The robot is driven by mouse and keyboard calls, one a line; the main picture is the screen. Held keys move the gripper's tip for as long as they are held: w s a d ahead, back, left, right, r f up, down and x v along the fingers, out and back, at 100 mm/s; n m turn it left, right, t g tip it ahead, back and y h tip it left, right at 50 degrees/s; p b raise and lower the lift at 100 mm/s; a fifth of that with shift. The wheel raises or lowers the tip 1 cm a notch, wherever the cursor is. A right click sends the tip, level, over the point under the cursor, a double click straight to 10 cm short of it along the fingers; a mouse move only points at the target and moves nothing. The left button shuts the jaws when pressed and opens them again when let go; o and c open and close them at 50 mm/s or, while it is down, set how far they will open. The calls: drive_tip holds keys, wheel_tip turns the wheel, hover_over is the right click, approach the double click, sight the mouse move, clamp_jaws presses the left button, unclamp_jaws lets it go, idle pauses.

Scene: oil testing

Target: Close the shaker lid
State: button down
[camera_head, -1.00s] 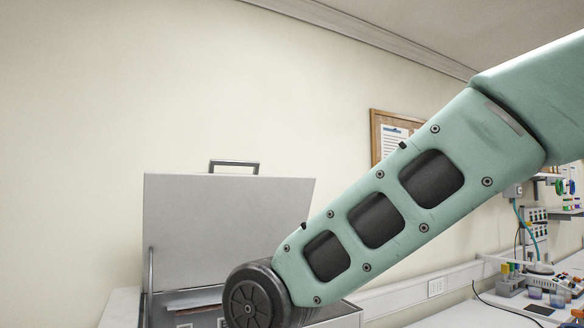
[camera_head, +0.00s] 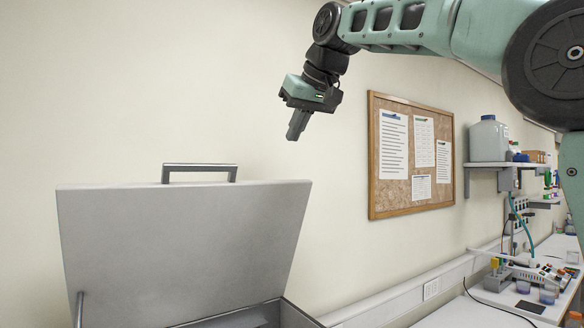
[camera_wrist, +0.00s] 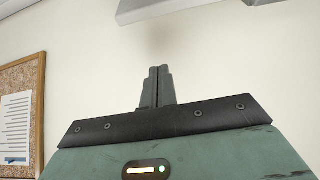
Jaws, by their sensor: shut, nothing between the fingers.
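The shaker lid (camera_head: 180,245) is a large grey panel that stands raised, with a bar handle (camera_head: 200,168) on its top edge. The shaker body (camera_head: 262,317) shows only in part at the bottom of the head view, below the lid. My gripper (camera_head: 292,138) is in the air above and to the right of the handle, fingers pointing down, apart from the lid. In the wrist view my gripper's fingers (camera_wrist: 158,72) are together with nothing between them. A grey edge, probably the lid (camera_wrist: 180,8), shows at the top of that view.
A cork notice board (camera_head: 410,205) hangs on the wall to the right. A white container (camera_head: 489,138) stands on a wall shelf. Lab equipment (camera_head: 525,275) is on the bench at lower right. The wall area around my gripper is clear.

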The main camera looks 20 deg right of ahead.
drive_tip(key=p+x, duration=0.1)
drive_tip(key=x, duration=0.1)
drive_tip(key=s+f+p+x, duration=0.1)
drive_tip(key=x, duration=0.2)
drive_tip(key=p+x, duration=0.1)
drive_tip(key=x, duration=0.2)
drive_tip(key=shift+s+f, duration=0.15)
drive_tip(key=shift+f, duration=0.1)
drive_tip(key=shift+s+d+f, duration=0.2)
drive_tip(key=shift+s+f, duration=0.25)
drive_tip(key=shift+s, duration=0.3)
drive_tip(key=shift+f, duration=0.15)
